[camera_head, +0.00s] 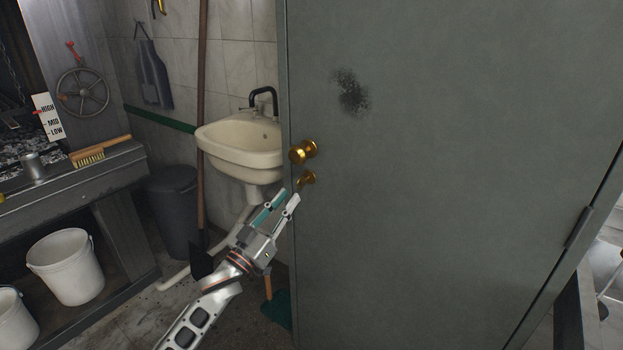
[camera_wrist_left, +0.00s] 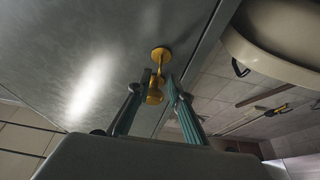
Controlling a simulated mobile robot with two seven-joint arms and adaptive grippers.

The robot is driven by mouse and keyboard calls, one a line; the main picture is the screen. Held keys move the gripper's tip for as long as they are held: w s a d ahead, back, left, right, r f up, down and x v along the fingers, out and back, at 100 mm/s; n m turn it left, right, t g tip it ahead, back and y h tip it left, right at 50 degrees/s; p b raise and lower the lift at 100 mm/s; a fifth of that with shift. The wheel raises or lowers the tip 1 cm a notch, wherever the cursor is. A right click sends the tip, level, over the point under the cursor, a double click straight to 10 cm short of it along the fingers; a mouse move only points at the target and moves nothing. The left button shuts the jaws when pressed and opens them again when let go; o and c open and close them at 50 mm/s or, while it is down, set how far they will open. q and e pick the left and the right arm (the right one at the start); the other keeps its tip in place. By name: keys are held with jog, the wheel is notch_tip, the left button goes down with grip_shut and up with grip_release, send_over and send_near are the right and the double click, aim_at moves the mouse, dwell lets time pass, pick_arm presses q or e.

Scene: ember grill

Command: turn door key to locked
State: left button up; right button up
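A grey-green door (camera_head: 430,200) fills the right of the head view. Near its left edge are a round brass knob (camera_head: 303,152) and, just below it, a smaller brass key fitting (camera_head: 306,178). My left gripper (camera_head: 289,195) is just below and left of the key fitting, its fingers apart. In the left wrist view, brass pieces show at and between the open fingertips (camera_wrist_left: 153,88): a round disc (camera_wrist_left: 161,54) farther off and a smaller part (camera_wrist_left: 154,97) nearer. I cannot tell whether either finger touches them. My right gripper is not in view.
A cream sink (camera_head: 240,150) hangs on the tiled wall behind the door's left edge. A dark bin (camera_head: 173,210) and a white bucket (camera_head: 67,267) stand at the left, by a grill bench (camera_head: 75,185) with a brush. A brown pole (camera_head: 202,100) stands beside the sink.

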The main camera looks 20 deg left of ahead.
aim_at(301, 182)
pick_arm(q)
jog(key=shift+x, duration=3.55)
grip_shut()
